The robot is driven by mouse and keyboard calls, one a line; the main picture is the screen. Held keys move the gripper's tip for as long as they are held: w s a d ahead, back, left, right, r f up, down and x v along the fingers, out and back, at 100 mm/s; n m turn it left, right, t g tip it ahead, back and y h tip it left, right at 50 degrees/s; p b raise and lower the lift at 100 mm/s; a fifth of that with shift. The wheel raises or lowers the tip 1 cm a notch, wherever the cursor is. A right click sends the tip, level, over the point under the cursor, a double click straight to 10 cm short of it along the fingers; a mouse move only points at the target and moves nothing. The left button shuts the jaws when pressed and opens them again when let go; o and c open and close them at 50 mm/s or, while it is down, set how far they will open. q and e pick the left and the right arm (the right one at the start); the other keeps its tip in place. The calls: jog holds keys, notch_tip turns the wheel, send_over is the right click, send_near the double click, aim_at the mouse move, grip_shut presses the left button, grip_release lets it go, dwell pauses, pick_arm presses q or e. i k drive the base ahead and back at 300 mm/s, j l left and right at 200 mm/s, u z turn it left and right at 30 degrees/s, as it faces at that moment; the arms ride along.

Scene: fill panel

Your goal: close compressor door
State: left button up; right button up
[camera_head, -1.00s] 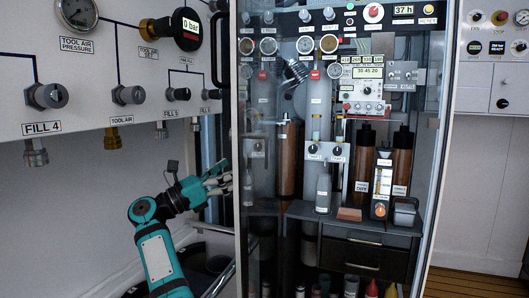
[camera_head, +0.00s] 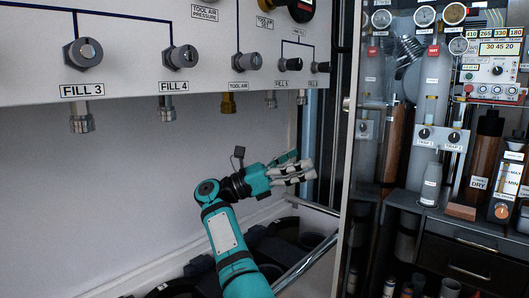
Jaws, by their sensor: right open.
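The compressor cabinet stands at the right, with its gauges, brown cylinders and labels seen through the glass of the compressor door (camera_head: 374,215). The door's pale left frame edge (camera_head: 350,150) runs top to bottom, with a small metal fitting on it. A dark gap shows left of this edge; I cannot tell exactly how far the door stands open. My right gripper (camera_head: 312,172), on the teal arm, is open and empty. Its fingers point right at the gap, a little left of the door edge and seemingly apart from it. My left gripper is not in view.
A white fill panel (camera_head: 130,75) with knobs and hanging fittings juts out above my arm. Below is a dark rack (camera_head: 290,235) with round openings and a metal rail (camera_head: 308,262). The white wall (camera_head: 140,190) left of my arm is clear.

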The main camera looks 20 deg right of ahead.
aim_at(355, 247)
jog(key=k+j, duration=0.3)
jog(key=k, duration=0.15)
jog(key=k+j, duration=0.3)
jog(key=k, duration=0.15)
